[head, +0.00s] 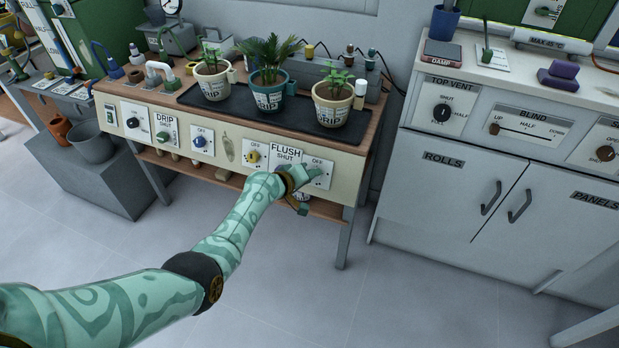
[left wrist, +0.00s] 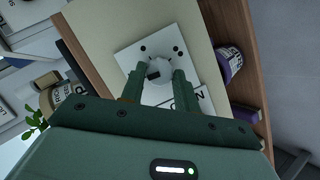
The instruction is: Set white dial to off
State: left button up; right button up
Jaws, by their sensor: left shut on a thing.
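The white dial (left wrist: 160,67) sits on a white square plate (left wrist: 128,55) with dark dots around it. The plate (head: 322,170) also shows in the head view, at the right end of the bench's front panel, with a small label at its top that looks like OFF. My left gripper (head: 303,182) is at this plate and covers the dial there. In the left wrist view my left gripper (left wrist: 158,78) has a finger on each side of the dial and is shut on it. A dark mark shows on the dial; its exact setting is unclear. My right gripper is in neither view.
The bench panel also carries a yellow dial (head: 252,156), a blue dial (head: 200,141) and a black dial (head: 132,123). Several potted plants stand on a black tray (head: 300,117) above. A grey cabinet (head: 430,190) stands to the right. The floor in front is clear.

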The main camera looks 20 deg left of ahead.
pick_arm(q)
jog(key=shift+s+d+f+n, duration=0.15)
jog(key=shift+f+n, duration=0.1)
jog(key=shift+n, duration=0.15)
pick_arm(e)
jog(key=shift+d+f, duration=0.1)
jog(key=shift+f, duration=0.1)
pick_arm(q)
jog(key=o, duration=1)
jog(key=shift+r, duration=0.1)
jog(key=p+v, duration=0.9)
jog(key=v, duration=0.7)
jog(key=shift+s, duration=0.1)
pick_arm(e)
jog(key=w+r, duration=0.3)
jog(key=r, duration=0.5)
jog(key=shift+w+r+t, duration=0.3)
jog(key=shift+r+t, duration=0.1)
pick_arm(q)
jog(key=shift+a, duration=0.2)
